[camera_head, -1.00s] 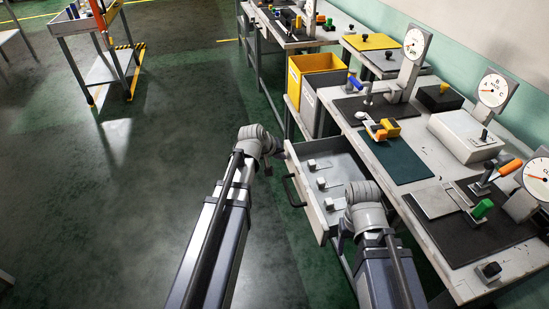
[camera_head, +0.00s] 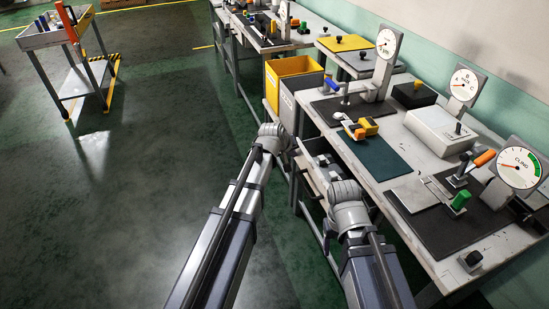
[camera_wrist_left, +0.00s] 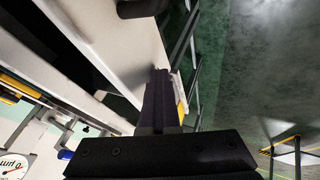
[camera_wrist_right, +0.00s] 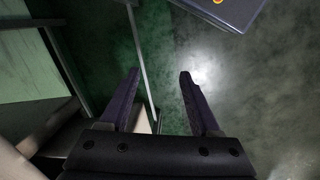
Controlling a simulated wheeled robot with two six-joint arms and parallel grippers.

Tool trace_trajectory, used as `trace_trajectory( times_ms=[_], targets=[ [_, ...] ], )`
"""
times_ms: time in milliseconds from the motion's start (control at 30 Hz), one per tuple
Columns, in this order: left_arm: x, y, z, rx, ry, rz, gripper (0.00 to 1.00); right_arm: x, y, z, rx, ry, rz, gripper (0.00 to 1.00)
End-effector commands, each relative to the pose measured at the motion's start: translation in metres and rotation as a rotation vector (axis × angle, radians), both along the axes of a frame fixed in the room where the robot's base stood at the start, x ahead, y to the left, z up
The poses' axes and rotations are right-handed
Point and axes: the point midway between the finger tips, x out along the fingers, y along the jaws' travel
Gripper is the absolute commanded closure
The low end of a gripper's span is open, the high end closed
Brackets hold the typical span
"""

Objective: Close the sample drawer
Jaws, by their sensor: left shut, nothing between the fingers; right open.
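The sample drawer (camera_head: 311,174) sits under the edge of the front workbench. It stands only partly out, and a narrow strip of its inside with small parts shows between my two wrists. My left gripper (camera_head: 293,151) is at the drawer's far front corner, mostly hidden by its wrist. In the left wrist view its fingers (camera_wrist_left: 160,98) are shut and empty, with the tips at the pale drawer front (camera_wrist_left: 135,45); contact is hard to tell. A dark handle (camera_wrist_left: 142,8) shows at the top. My right gripper (camera_wrist_right: 158,88) is open and empty, near the drawer's near end.
The workbench (camera_head: 395,165) carries a green mat (camera_head: 376,156), dial gauges and fixtures. A yellow bin (camera_head: 292,72) stands beyond the drawer. A cart (camera_head: 62,38) stands far left. The floor left of my arms is clear.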

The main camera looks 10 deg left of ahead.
Motion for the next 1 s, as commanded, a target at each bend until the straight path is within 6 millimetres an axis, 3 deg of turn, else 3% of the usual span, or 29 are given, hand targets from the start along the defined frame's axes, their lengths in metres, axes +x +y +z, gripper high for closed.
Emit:
trace_trajectory(
  times_ms=[33, 200, 500, 1000],
  targets=[
    [0.011, -0.013, 0.000, -0.001, -0.001, -0.004, 1.00, 0.000, 0.000, 0.000, 0.000, 0.000, 0.000, 0.36],
    [0.032, -0.044, 0.000, -0.001, -0.001, -0.003, 1.00, 0.000, 0.000, 0.000, 0.000, 0.000, 0.000, 0.36],
    [0.054, -0.078, 0.000, 0.000, -0.002, -0.001, 1.00, 0.000, 0.000, 0.000, 0.000, 0.000, 0.000, 0.36],
    [0.050, -0.077, 0.000, 0.000, -0.001, 0.001, 1.00, 0.000, 0.000, 0.000, 0.000, 0.000, 0.000, 0.36]
  ],
)
